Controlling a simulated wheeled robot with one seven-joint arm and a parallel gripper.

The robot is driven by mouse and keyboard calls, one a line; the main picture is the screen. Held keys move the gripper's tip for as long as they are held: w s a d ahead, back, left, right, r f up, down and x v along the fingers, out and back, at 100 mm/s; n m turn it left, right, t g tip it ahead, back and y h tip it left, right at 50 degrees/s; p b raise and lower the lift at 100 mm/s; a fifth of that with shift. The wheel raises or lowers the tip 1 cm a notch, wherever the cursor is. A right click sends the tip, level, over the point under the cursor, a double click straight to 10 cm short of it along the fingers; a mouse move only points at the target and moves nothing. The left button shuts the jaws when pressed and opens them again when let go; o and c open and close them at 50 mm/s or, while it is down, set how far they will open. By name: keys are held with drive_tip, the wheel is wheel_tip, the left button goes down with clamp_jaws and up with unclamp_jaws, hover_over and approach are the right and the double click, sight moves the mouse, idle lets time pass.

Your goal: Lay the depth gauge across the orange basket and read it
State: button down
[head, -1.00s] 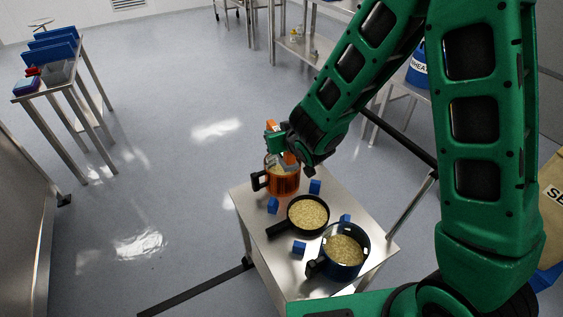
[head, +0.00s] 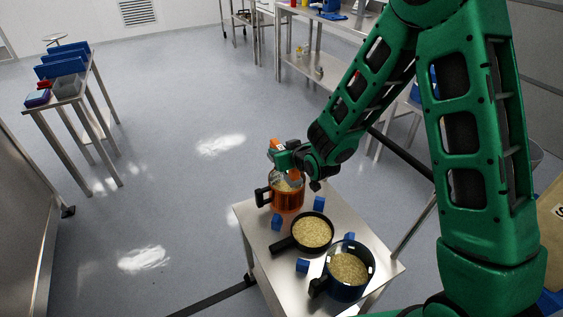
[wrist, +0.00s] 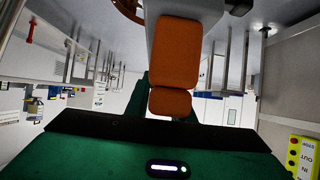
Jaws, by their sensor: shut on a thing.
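The orange basket (head: 287,197) is a see-through orange vessel with a black handle on its left, at the far end of the steel table. It holds pale grain. My gripper (head: 284,164) is right above its rim, shut on the depth gauge, of which little can be made out. In the wrist view an orange finger (wrist: 176,55) lies in front of a pale grey part, and the gauge's scale cannot be read. Whether the gauge touches the rim cannot be told.
A black pan of grain (head: 312,232) and a dark blue basket of grain (head: 348,269) stand nearer on the steel table (head: 262,236). Several small blue blocks (head: 302,265) lie between them. A side table (head: 62,101) with blue bins stands far left. The floor between is clear.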

drive_tip(key=shift+w+d+f, duration=0.4)
drive_tip(key=shift+w+d, duration=0.05)
drive_tip(key=shift+d, duration=0.1)
drive_tip(key=shift+f, duration=2.05)
drive_tip(key=c, duration=1.5)
unclamp_jaws()
drive_tip(key=shift+c, duration=0.2)
